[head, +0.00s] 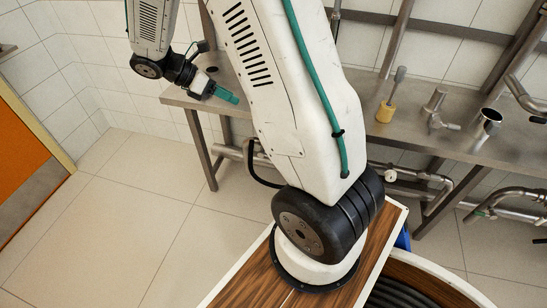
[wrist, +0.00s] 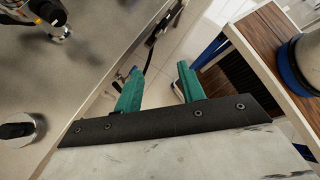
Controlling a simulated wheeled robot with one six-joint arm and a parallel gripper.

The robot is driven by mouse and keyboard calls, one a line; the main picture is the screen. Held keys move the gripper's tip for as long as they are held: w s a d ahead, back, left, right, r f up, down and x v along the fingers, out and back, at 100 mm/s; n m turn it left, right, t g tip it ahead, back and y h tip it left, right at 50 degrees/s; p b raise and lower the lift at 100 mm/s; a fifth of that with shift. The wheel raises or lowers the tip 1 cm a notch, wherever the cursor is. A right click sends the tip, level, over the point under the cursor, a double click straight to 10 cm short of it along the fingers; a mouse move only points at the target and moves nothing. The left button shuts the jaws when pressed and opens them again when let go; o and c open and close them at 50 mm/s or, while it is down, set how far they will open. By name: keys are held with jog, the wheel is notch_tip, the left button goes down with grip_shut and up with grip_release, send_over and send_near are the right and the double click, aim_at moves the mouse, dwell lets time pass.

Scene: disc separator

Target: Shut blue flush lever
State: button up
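I cannot make out the blue flush lever for certain in either view. My gripper (head: 226,94) has teal fingers and hangs by the left end of the steel bench in the head view. In the wrist view my gripper (wrist: 157,70) has its two fingers apart, with nothing between them. Pipes with small fittings (head: 388,175) run below the bench, partly hidden behind my arm.
The steel bench (head: 450,148) runs along the tiled wall. It carries a yellowish block with a handle (head: 385,110), a metal fitting (head: 437,102) and a metal cup (head: 488,122). An orange panel (head: 25,165) stands at the left. The tiled floor (head: 120,225) is open.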

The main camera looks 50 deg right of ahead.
jog(key=w+d+f+n+g+h, duration=0.15)
jog(key=d+f+n, duration=0.3)
jog(key=f, duration=0.55)
jog(key=w+d+f+n+h, duration=0.3)
jog(key=f+n, duration=0.2)
jog(key=f, duration=0.4)
jog(key=s+d+f+n+t+h, duration=0.15)
jog(key=f+n, duration=0.35)
jog(key=f, duration=0.5)
jog(key=s+d+f+n+h, duration=0.1)
jog(key=s+d+f+n, duration=0.2)
jog(key=f, duration=0.6)
jog(key=shift+n, duration=0.65)
jog(key=x, duration=0.6)
jog(key=shift+d+f, duration=0.15)
jog(key=shift+f, duration=0.2)
grip_shut()
